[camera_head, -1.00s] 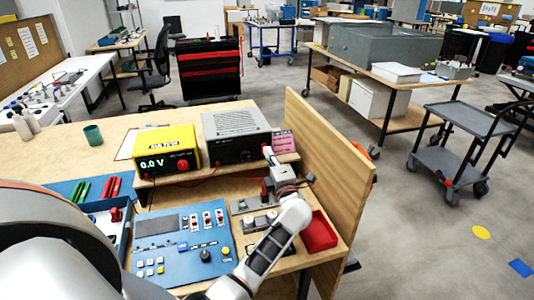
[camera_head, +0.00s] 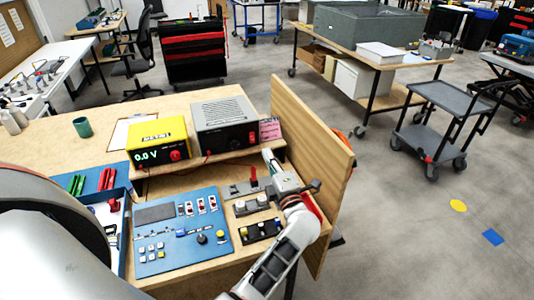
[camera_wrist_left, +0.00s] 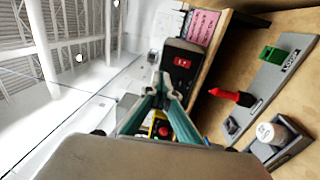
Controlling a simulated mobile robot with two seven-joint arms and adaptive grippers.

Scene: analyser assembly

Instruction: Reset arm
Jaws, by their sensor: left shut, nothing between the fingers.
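My left gripper (camera_head: 269,158) is at the right part of the workbench, in front of the grey power unit (camera_head: 224,122). Its fingers are shut and empty, pointing toward the back. In the left wrist view the teal-edged fingers (camera_wrist_left: 165,88) meet at the tips, with the dark front and red switch of the power unit (camera_wrist_left: 182,62) beyond them. The gripper is above the bench, beside the grey strip with the red lever (camera_head: 254,181), which also shows in the left wrist view (camera_wrist_left: 232,97). My right gripper does not show.
A blue control panel (camera_head: 182,238) lies left of the arm. A yellow meter (camera_head: 158,142) reads 0.0 V on the shelf. A wooden side panel (camera_head: 312,160) stands close on the right. A blue tray (camera_head: 118,250) with parts is at the left. Open floor lies beyond the panel.

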